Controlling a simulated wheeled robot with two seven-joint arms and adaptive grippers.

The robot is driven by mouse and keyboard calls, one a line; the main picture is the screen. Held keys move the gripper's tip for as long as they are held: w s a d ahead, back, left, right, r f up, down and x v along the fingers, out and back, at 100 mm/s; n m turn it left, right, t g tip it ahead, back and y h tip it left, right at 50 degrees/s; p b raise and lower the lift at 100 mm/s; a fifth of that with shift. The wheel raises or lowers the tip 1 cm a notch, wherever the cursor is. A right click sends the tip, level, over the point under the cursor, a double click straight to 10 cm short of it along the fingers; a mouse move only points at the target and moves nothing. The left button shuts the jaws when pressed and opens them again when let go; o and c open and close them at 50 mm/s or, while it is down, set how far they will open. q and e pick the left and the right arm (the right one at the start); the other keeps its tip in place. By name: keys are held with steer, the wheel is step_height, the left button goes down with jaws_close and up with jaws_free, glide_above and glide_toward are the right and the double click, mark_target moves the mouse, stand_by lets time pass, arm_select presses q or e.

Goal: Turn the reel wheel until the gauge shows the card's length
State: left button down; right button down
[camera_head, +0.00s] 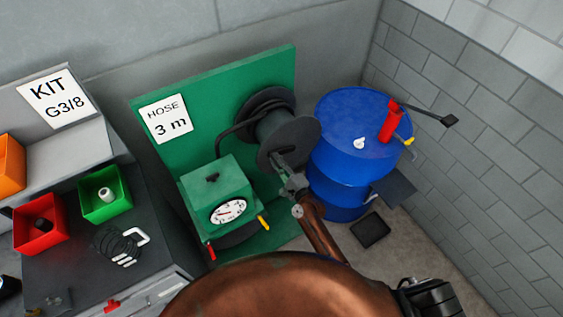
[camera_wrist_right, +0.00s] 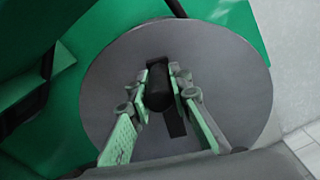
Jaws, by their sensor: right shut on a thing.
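The reel wheel (camera_head: 302,131) is a dark grey disc on the green panel, with black hose on the drum behind it. My right gripper (camera_head: 280,166) is at the wheel's lower part in the head view. In the right wrist view, my right gripper (camera_wrist_right: 160,90) is shut on the wheel's dark handle (camera_wrist_right: 160,92), which stands out from the disc. The gauge (camera_head: 228,211) is a white dial on a green box below left of the wheel; its reading is too small to tell. The card (camera_head: 165,118) reads "HOSE 3 m". My left gripper is not in view.
A blue drum (camera_head: 340,180) with a red part on its lid stands right of the wheel, close to my right arm. A grey bench at left holds a red bin (camera_head: 40,232), a green bin (camera_head: 104,194) and a coil of black cable (camera_head: 118,244).

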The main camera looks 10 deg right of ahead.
steer(key=shift+r, duration=0.15)
steer(key=c, duration=1.8)
jaws_free()
steer(key=shift+o, duration=0.2)
steer(key=v, duration=1.2)
